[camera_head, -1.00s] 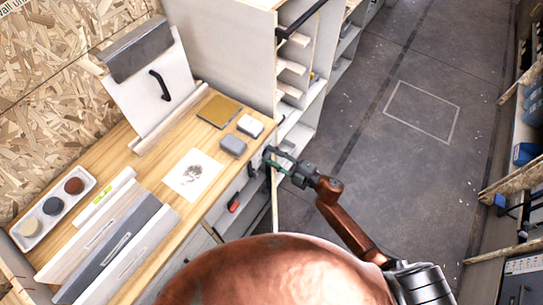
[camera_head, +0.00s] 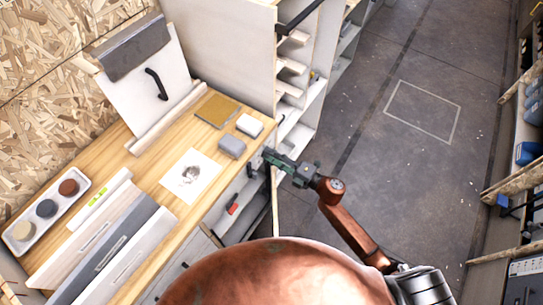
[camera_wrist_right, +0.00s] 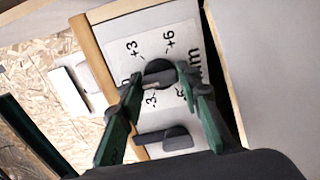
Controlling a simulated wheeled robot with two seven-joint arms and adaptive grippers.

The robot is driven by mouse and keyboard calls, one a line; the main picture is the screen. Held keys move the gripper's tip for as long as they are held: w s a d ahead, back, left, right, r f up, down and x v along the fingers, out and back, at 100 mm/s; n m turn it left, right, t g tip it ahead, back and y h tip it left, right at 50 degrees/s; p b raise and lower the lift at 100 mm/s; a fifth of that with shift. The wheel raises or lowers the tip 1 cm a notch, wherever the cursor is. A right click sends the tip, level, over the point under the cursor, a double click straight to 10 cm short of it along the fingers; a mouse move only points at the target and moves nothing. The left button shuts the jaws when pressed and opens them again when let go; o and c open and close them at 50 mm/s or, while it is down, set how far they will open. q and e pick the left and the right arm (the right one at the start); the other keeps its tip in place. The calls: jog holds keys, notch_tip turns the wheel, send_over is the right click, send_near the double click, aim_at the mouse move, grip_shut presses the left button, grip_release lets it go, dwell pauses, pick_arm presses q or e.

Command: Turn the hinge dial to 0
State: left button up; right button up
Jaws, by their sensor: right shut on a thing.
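The hinge dial (camera_wrist_right: 160,72) is a round black knob on a white plate (camera_wrist_right: 112,32) in the right wrist view. Black marks +3, +6, -3 and -6 stand around it, with "mm" at the right; the mark at the left is partly hidden by a finger. I cannot read for certain which mark the knob points at. My right gripper (camera_wrist_right: 163,84) is shut on the dial, one green finger on each side. In the head view my right gripper (camera_head: 270,156) is at the bench's front face, and the dial is hidden there. My left gripper is not in view.
A black handle (camera_wrist_right: 168,140) sits below the dial. The wooden bench top (camera_head: 150,170) carries a tray of three round pads (camera_head: 47,208), a picture sheet (camera_head: 190,175) and small blocks (camera_head: 232,147). A shelf unit (camera_head: 222,45) stands behind. The floor at right is clear.

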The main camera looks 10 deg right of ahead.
jog(key=o, duration=1.2)
jog(key=shift+c, duration=0.2)
jog(key=shift+d, duration=0.1)
jog(key=v, duration=1.2)
